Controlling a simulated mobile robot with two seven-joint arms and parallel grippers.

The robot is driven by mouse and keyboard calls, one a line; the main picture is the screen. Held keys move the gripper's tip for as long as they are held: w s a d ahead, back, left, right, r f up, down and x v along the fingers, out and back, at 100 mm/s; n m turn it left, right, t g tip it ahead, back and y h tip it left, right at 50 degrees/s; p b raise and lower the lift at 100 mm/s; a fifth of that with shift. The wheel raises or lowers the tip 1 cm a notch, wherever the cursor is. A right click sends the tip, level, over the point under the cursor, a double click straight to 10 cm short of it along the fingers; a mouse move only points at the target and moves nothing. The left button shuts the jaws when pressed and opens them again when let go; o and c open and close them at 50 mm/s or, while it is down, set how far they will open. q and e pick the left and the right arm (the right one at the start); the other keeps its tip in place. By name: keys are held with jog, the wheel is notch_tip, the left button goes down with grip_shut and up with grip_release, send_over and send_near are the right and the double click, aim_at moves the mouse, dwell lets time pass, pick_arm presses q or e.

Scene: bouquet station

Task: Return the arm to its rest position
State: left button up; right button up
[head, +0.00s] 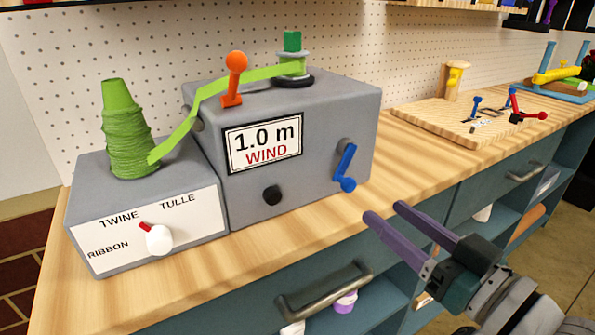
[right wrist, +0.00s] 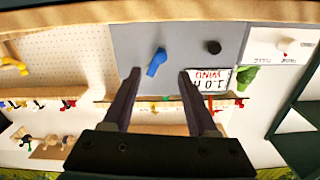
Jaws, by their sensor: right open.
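My right gripper (head: 382,213) is open and empty in front of the bench at the lower right of the head view. Its two purple fingers also show in the right wrist view (right wrist: 159,72), spread apart below the blue crank. The blue crank (head: 346,168) is on the front of the grey winding machine (head: 310,120), and the fingers are apart from it. The machine's sign reads 1.0 m WIND (head: 263,143). My left gripper is not in view.
A selector box (head: 150,215) with a white knob and a green cone stands at left. Green ribbon (head: 210,92) runs past an orange lever (head: 235,75) to a spool (head: 292,65). A wooden board (head: 455,120) lies farther right. A drawer handle (head: 325,290) juts from the bench front.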

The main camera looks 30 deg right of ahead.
dwell(0.3)
jog(key=s+a+r+n+g+p, duration=0.1)
jog(key=s+a+r+g+p, duration=0.1)
jog(key=s+a+g+p, duration=0.5)
jog(key=s+a+r+n+g+h+p, duration=0.15)
jog(key=s+r+g+p, duration=0.25)
jog(key=s+r+g, duration=0.5)
notch_tip(320, 180, up, 35)
jog(key=s+t+p, duration=0.1)
jog(key=p, duration=3.6)
jog(key=shift+s+r+t, duration=0.2)
jog(key=shift+s+t, duration=0.05)
jog(key=shift+t, duration=0.05)
jog(key=shift+a, duration=0.1)
jog(key=shift+s, duration=0.1)
